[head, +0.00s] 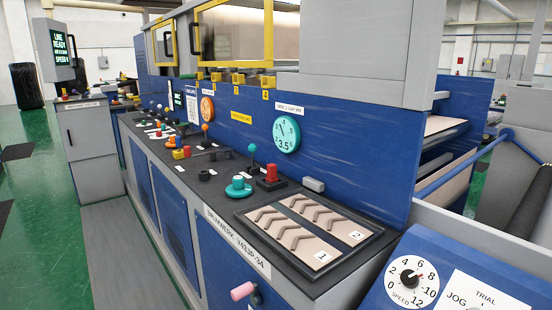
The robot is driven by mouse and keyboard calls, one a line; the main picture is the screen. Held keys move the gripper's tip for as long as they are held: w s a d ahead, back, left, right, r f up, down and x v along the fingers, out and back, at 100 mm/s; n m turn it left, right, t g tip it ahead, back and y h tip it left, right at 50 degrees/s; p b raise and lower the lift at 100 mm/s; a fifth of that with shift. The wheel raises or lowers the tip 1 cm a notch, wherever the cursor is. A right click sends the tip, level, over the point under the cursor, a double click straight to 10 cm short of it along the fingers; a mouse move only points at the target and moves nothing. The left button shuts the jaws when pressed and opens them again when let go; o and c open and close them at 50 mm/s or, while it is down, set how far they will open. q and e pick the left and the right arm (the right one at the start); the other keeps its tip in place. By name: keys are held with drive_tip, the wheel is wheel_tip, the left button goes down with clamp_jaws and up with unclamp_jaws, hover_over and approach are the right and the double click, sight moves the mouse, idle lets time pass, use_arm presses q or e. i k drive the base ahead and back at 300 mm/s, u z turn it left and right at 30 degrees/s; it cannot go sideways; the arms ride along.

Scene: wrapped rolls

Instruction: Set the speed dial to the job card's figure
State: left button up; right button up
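The speed dial (410,281) is a round white face marked SPEED, with numbers up to 12 and a black knob in its middle. It sits on the sloping blue panel at the lower right. A small red mark shows at the upper right of its face; the exact pointer setting is too small to tell. A white card or sheet (192,104) with small print hangs on the blue back wall at the left; I cannot read it or tell whether it is the job card. Neither of my grippers is in view.
A white TRIAL/JOG label (484,294) is beside the dial. The dark console (222,177) carries several knobs and levers, and a tray (308,228) with chevron plates. A pink handle (243,291) sticks out in front. A teal gauge (286,134) and a status screen (61,47) stand further back.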

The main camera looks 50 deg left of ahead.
sight(409, 278)
drive_tip(key=u, duration=0.55)
drive_tip(key=k, duration=0.65)
drive_tip(key=u, duration=1.35)
drive_tip(key=i, duration=0.75)
drive_tip(key=u, duration=1.4)
drive_tip(key=i, duration=2)
drive_tip(key=z, duration=1)
drive_tip(key=i, duration=0.95)
drive_tip(key=z, duration=4.1)
